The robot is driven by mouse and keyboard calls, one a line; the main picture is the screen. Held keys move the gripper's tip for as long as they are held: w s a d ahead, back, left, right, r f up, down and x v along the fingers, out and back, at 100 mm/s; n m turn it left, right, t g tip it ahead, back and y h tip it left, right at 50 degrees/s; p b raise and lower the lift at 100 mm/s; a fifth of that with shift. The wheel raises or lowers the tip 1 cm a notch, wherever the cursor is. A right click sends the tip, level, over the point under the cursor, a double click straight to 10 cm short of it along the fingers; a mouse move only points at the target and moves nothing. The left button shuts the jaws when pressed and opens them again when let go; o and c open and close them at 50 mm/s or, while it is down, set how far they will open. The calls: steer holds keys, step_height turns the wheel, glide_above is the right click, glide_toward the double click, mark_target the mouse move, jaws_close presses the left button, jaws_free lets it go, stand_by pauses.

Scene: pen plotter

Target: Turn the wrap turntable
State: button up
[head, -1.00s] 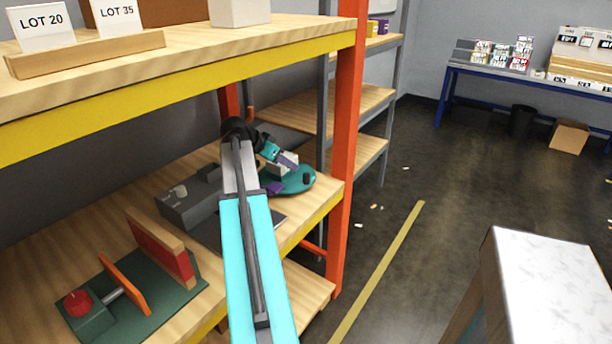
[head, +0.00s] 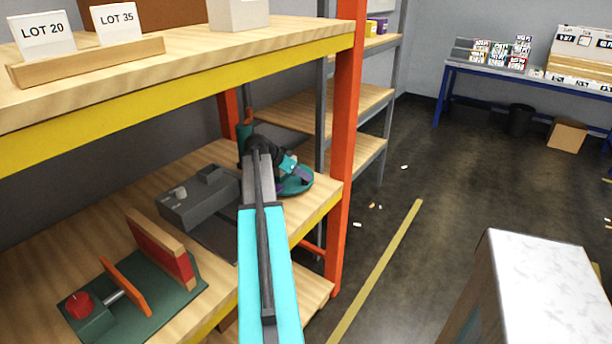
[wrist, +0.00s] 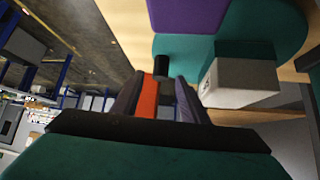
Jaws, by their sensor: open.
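The turntable (head: 297,188) is a teal disc at the right end of the middle shelf, partly hidden by my arm. In the wrist view the teal turntable (wrist: 180,46) shows with a pale grey box (wrist: 240,82) on it and a short black knob (wrist: 162,66) near its edge. My gripper (head: 304,174) is over the turntable. In the wrist view my gripper (wrist: 160,82) has its purple fingers apart, with the knob just beyond and between the fingertips. I cannot tell whether they touch it. Something purple (wrist: 188,14) lies at the top edge of that view.
An orange rack post (head: 343,140) stands just right of the turntable. A grey device (head: 195,200) and a green fixture with a red knob (head: 85,305) sit on the same shelf. The upper shelf (head: 190,75) hangs above. A white-topped table (head: 550,280) stands at the right front.

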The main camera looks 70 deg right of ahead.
steer(key=shift+p+x, duration=0.3)
steer(key=shift+x, duration=1.7)
jaws_close()
